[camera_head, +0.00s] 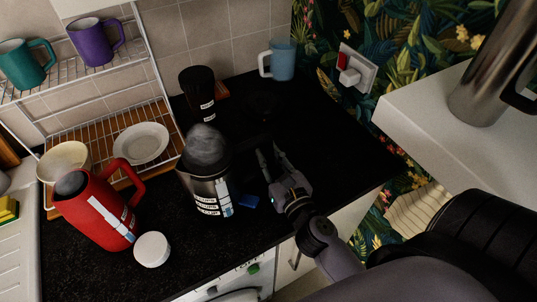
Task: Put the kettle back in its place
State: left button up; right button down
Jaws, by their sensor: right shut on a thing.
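A silver kettle (211,190) with a dark top and white labels stands upright near the middle of the black counter. Its dark handle side faces right and is hard to make out against the counter. My right gripper (266,162) is just right of the kettle, shut on what looks like its handle; the exact contact is lost in the dark. A dark round shape (263,104) lies on the counter behind, too dim to identify. My left gripper is out of view.
A dark canister (199,93) and a light blue mug (281,60) stand at the back. A white ledge (430,115) juts out at right.

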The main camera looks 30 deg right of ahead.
jog(key=c, duration=1.5)
grip_release()
jog(key=shift+r, duration=0.1)
jog(key=shift+o, duration=0.5)
jog(key=shift+f, duration=0.25)
jog(key=shift+s+a, duration=0.1)
jog(key=shift+s, duration=1.4)
jog(key=shift+s+a+r, duration=0.1)
jog(key=shift+s+r, duration=0.1)
jog(key=shift+s, duration=0.35)
jog(key=shift+s+a+f, duration=0.15)
jog(key=shift+s, duration=0.85)
jog(key=shift+s+a, duration=0.15)
jog(key=shift+s, duration=0.85)
